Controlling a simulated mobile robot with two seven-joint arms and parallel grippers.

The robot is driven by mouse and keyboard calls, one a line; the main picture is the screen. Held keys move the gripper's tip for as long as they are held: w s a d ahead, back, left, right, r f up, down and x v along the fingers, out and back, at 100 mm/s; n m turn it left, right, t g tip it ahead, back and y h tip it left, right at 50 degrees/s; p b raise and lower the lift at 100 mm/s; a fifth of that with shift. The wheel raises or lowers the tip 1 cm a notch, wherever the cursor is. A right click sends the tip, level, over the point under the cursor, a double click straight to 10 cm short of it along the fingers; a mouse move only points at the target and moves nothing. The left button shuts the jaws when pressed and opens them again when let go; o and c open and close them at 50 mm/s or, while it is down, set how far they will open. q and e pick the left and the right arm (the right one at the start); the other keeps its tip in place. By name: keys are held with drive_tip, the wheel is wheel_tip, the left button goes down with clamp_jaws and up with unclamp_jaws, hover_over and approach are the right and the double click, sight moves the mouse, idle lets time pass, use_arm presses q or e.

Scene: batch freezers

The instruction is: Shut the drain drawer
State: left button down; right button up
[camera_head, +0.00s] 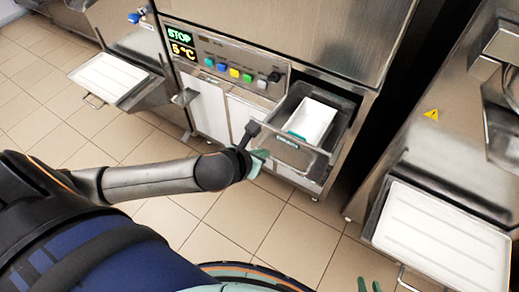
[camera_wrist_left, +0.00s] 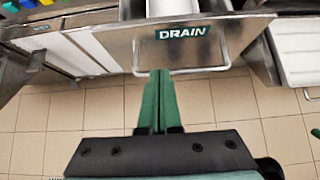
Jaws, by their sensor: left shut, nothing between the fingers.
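The drain drawer (camera_head: 297,156) is a steel drawer pulled out of the front of the middle machine. Its front panel carries a dark DRAIN label, readable in the left wrist view (camera_wrist_left: 188,48), with a wire handle (camera_wrist_left: 205,70) around the front. A white container (camera_head: 313,120) sits in the drawer. My left gripper (camera_head: 264,154) is just in front of the drawer's left front side. In the left wrist view its green fingers (camera_wrist_left: 160,73) are together and empty, their tips near the lower panel edge; contact is unclear. Only my right gripper's fingertips (camera_head: 369,286) show, apart, at the bottom.
Above the drawer, to its left, is a control panel (camera_head: 228,72) with colored buttons and a lit STOP display. White drip trays stand at left (camera_head: 108,76) and right (camera_head: 442,240) on neighboring machines. The tiled floor (camera_head: 290,222) before the drawer is clear.

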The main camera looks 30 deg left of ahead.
sight(275, 148)
use_arm(q)
drive_tip(key=x, duration=0.5)
drive_tip(key=shift+w+f+b, duration=0.25)
drive_tip(key=shift+b, duration=0.15)
use_arm(e)
drive_tip(key=shift+f, duration=0.55)
use_arm(q)
drive_tip(key=shift+w, duration=0.1)
use_arm(e)
drive_tip(key=shift+r, duration=0.1)
